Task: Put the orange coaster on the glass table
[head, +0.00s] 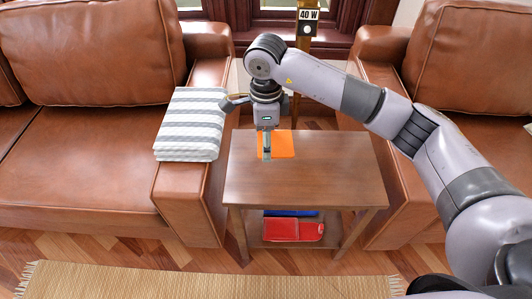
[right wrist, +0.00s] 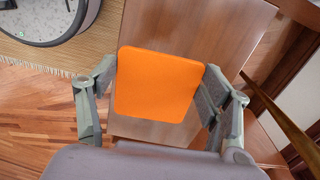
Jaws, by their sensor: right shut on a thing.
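The orange coaster (head: 283,144) is a flat square with rounded corners. My right gripper (head: 266,152) points down over the wooden side table (head: 310,185) and is shut on the coaster. In the right wrist view the coaster (right wrist: 157,84) spans the space between the two fingers, with the tabletop (right wrist: 150,131) behind it. I cannot tell whether the coaster touches the tabletop or is just above it. No glass table shows in either view. My left gripper is out of view.
Brown leather sofas (head: 90,150) stand on both sides of the side table. A striped folded blanket (head: 190,122) lies on the left sofa's armrest. Red (head: 293,229) and blue items lie on the table's lower shelf. A woven rug (head: 200,282) is in front. The tabletop's front is clear.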

